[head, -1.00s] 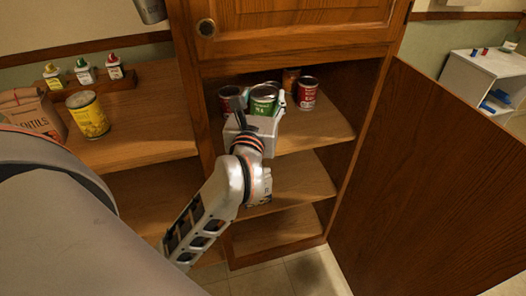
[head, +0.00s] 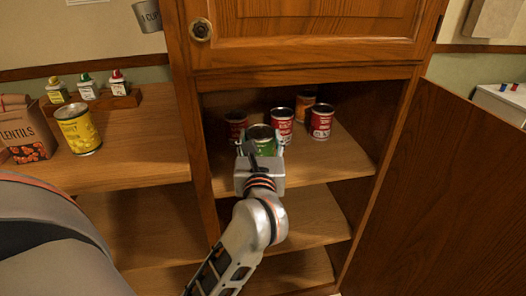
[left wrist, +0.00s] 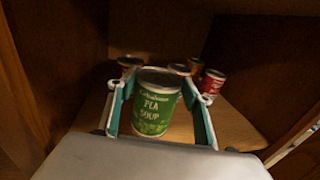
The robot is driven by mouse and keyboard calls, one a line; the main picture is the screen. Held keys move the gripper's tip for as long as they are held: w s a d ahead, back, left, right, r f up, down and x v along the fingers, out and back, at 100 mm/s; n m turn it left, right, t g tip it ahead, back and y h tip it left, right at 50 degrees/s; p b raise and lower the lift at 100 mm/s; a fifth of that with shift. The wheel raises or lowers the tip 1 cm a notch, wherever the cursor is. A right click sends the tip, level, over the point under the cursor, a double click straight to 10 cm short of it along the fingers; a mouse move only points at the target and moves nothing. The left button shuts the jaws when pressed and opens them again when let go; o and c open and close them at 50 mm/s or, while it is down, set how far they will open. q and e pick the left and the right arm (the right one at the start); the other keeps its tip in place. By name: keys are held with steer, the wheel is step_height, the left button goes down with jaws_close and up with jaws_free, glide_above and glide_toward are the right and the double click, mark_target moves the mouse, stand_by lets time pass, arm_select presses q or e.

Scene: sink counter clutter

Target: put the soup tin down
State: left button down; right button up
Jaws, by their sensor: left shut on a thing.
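The soup tin is a green can labelled Pea Soup (left wrist: 156,108), upright between the fingers of my left gripper (head: 262,142). In the head view the tin (head: 262,134) is partly hidden by the gripper. My left gripper is shut on it, with one teal-lined finger on each side in the left wrist view. The tin is inside the open cabinet, over the front part of the upper shelf (head: 345,162). Its base is partly hidden, so I cannot tell whether it touches the shelf. My right gripper is not in view.
Behind the green tin stand red tins (head: 281,125), (head: 322,121), (head: 235,123) and an orange-brown tin (head: 305,106). The cabinet door (head: 455,200) stands open at right. A yellow tin (head: 78,130) and a lentils bag (head: 25,130) are on the left counter. Shelf room shows at right front.

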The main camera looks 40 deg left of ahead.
mark_target(260, 152)
arm_select(q)
step_height(260, 152, down, 2)
steer(key=shift+f, duration=0.2)
steer(key=shift+f+b, duration=0.3)
steer(key=shift+f, duration=0.2)
steer(key=c, duration=1)
jaws_free()
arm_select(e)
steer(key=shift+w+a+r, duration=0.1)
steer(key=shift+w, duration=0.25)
